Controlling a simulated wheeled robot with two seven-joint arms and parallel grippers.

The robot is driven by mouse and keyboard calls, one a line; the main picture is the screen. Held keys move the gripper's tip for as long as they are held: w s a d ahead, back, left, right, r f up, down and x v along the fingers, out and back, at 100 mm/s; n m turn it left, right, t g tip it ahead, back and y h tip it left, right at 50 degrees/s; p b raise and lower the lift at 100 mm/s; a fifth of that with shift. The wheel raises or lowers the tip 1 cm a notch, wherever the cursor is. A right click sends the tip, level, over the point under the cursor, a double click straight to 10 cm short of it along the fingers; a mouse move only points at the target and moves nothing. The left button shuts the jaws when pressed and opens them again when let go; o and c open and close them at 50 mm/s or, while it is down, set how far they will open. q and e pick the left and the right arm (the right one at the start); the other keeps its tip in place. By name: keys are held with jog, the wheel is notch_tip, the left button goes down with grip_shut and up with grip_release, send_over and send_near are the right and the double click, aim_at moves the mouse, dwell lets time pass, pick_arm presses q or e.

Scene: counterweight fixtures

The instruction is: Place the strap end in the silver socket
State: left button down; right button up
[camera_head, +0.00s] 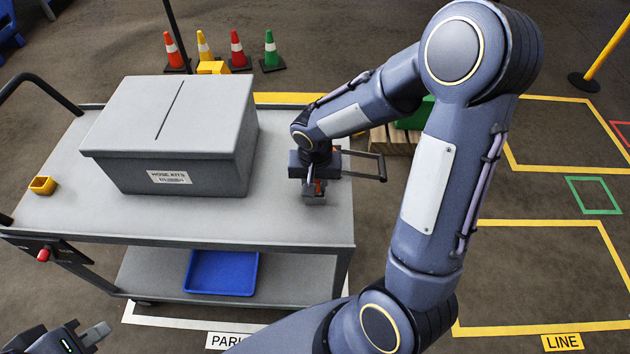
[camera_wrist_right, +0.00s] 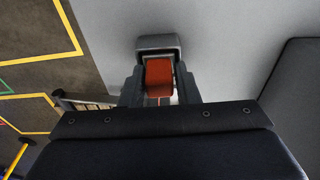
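The strap end is an orange piece (camera_wrist_right: 158,78) between the two fingers of my right gripper (camera_wrist_right: 160,92), which looks shut on it. The silver socket (camera_wrist_right: 157,43) is a small rounded grey block directly beyond the strap end, on the cart top. The orange piece meets the socket's near side; how deep it sits, I cannot tell. In the head view my right gripper (camera_head: 316,186) is low over the cart's right side, and the socket (camera_head: 314,198) shows just below it. My left gripper (camera_head: 90,336) is at the bottom left, away from the cart top; its opening is unclear.
A grey box (camera_head: 170,135) labelled "HOSE KITS" stands on the grey cart (camera_head: 90,220), left of my right gripper. A small yellow block (camera_head: 42,185) lies at the cart's left. A blue tray (camera_head: 222,272) sits on the lower shelf. The cart top's front is clear.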

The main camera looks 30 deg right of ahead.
jog(key=shift+o, duration=1.4)
jog(key=shift+r, duration=0.15)
notch_tip(320, 180, up, 12)
jog(key=s, duration=0.1)
jog(key=s+a+r+n+t+y, duration=0.1)
jog(key=s+a+n+t+y, duration=0.1)
jog(key=s, duration=0.6)
jog(key=s+a+r+n+t+y, duration=0.2)
jog(key=s, duration=0.6)
jog(key=shift+r+n+y+p, duration=0.25)
jog(key=shift+n+y+p, duration=0.05)
jog(key=shift+p, duration=0.15)
jog(key=shift+t, duration=0.3)
